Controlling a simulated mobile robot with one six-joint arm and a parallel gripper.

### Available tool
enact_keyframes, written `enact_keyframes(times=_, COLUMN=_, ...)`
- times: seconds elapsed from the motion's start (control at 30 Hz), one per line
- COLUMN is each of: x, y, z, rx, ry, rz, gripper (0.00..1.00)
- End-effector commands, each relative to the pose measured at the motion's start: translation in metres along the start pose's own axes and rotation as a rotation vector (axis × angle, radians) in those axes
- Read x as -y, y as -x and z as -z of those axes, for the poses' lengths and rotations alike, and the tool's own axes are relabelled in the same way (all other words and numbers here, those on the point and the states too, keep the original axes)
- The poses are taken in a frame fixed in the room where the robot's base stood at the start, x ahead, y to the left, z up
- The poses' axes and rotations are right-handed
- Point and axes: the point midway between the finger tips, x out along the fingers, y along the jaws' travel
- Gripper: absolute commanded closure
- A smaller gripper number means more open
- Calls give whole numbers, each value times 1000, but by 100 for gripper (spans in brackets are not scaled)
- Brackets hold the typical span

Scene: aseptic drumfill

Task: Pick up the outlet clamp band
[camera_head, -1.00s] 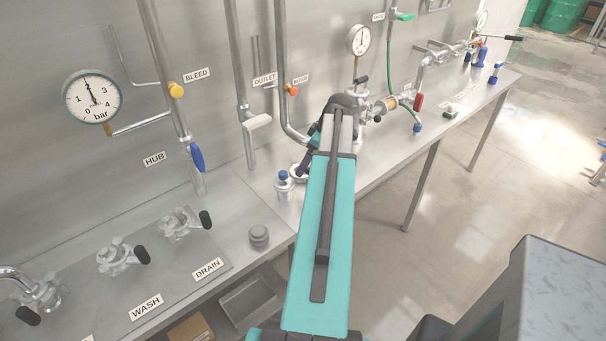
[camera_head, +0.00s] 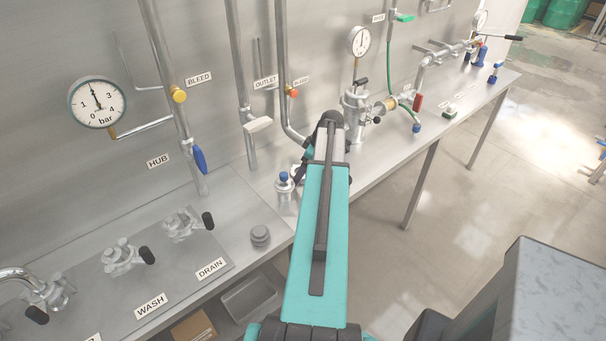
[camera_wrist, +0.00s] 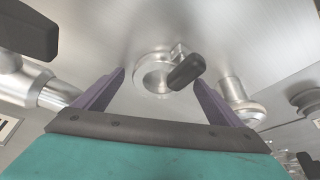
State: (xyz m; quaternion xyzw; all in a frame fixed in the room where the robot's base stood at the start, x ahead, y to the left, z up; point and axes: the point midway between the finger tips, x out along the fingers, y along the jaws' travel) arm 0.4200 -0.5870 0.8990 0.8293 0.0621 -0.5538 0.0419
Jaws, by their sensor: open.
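The outlet clamp band (camera_wrist: 148,75) is a silver ring with a black handle (camera_wrist: 187,71), lying on the steel bench top in the wrist view. My gripper (camera_wrist: 160,77) is open, with its two purple fingers on either side of the band in the picture. No finger is seen closed on the band, and I cannot tell the height left between them. In the head view my arm covers most of the gripper and the band. The OUTLET label (camera_head: 265,82) is on the wall behind.
A blue-capped bottle (camera_head: 284,187) stands just left of my arm. A steel pipe fitting (camera_wrist: 240,103) is close to the right finger, and another pipe (camera_wrist: 30,84) is at the left. A grey stacked piece (camera_head: 260,235) sits near the bench's front edge.

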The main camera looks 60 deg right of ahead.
Motion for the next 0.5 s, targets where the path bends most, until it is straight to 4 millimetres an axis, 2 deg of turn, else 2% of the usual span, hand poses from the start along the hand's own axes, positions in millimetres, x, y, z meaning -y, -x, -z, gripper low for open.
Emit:
enact_keyframes(times=0.37, x=0, y=0, z=0, rx=0, ry=-1, rz=0, gripper=10)
enact_keyframes(times=0.4, x=0, y=0, z=0, rx=0, ry=-1, rz=0, gripper=12)
enact_keyframes(times=0.5, x=0, y=0, z=-1, rx=0, ry=-1, rz=0, gripper=29)
